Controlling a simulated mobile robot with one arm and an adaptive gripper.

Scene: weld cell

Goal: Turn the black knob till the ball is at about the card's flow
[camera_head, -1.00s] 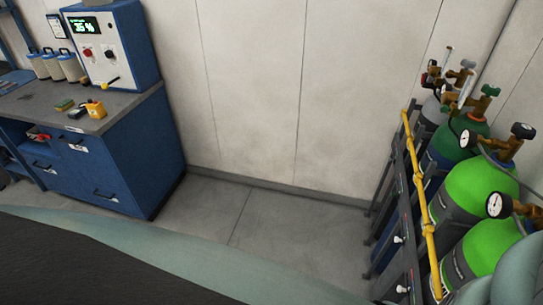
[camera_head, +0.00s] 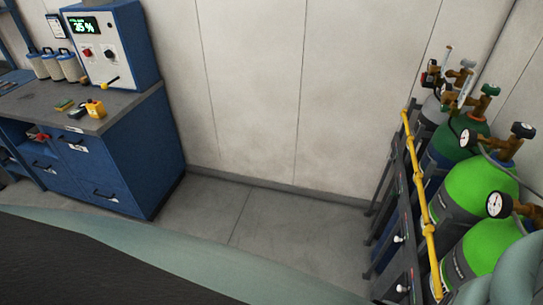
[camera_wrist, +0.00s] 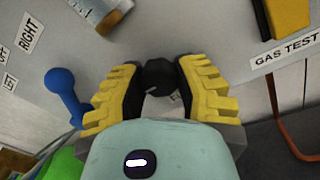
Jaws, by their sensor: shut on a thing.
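The black knob (camera_wrist: 160,77) shows in the wrist view, in the middle at the top of my gripper. My gripper (camera_wrist: 162,88) has its yellow ridged fingers on both sides of the knob and is shut on it. A part with a clear and amber-brown body (camera_wrist: 108,16) is cut off at the top edge; I cannot tell whether it is the flow tube. I see no ball and cannot make out a card with a flow on it. My gripper and the knob do not show in the head view.
In the wrist view a blue dumbbell-shaped part (camera_wrist: 62,92) is close left of my fingers. The head view shows gas cylinders (camera_head: 480,190) behind a yellow rail (camera_head: 420,200), and a blue cabinet (camera_head: 125,155).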

